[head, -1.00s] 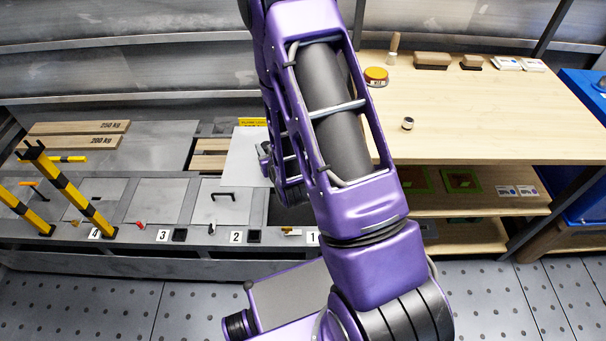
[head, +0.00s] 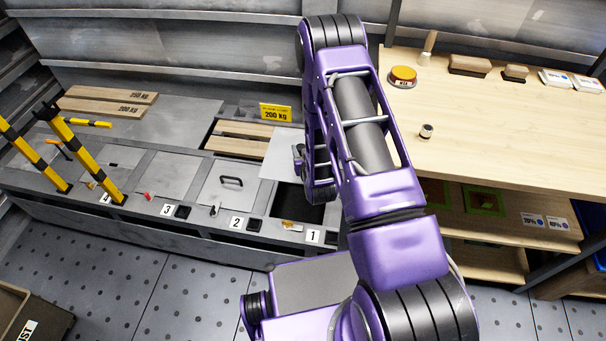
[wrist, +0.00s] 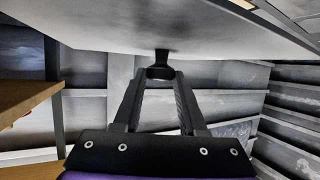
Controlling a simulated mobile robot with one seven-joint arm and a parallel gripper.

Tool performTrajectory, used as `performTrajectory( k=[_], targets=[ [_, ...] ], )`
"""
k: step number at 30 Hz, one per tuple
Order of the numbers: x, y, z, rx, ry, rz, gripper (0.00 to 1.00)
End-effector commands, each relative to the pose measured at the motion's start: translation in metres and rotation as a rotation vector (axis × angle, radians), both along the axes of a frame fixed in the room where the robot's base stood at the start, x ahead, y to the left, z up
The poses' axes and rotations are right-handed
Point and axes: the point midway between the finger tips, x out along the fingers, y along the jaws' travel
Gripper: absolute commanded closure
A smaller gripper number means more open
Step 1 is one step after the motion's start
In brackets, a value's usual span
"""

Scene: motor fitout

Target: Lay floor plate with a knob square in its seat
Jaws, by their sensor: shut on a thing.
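My gripper (wrist: 160,76) is shut on the dark knob (wrist: 161,58) of the floor plate (wrist: 150,25). In the wrist view the plate fills the top, with the knob between my fingertips. In the head view the light grey plate (head: 281,156) shows just left of my arm, behind the open seat; its right part is hidden by my arm. The dark square seat (head: 298,205) lies open behind label 1, partly covered by my arm. The plate appears raised and apart from the seat; its exact tilt and height are unclear.
A plate with a bar handle (head: 231,182) lies left of the open seat. A yellow 200 kg sign (head: 276,112) stands behind, by wooden planks (head: 240,147). Yellow-black posts (head: 85,160) rise at left. A wooden workbench (head: 480,115) stands at right.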

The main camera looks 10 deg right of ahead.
Motion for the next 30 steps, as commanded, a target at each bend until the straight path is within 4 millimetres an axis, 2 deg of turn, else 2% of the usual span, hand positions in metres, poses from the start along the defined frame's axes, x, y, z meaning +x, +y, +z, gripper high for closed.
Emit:
performTrajectory(
  k=[1,3,6,9,12,23,30],
  targets=[
    [0.004,0.0,-0.027,0.001,0.0,0.0,1.0],
    [0.009,-0.001,-0.054,0.001,-0.001,-0.002,1.0],
    [0.012,-0.001,-0.086,0.002,-0.002,-0.003,1.0],
    [0.014,-0.001,-0.108,0.003,-0.003,-0.003,1.0],
    [0.014,-0.001,-0.121,0.003,-0.005,-0.005,1.0],
    [0.014,-0.001,-0.142,0.003,-0.005,-0.005,1.0],
    [0.014,-0.001,-0.165,0.003,-0.004,-0.005,1.0]
  ],
)
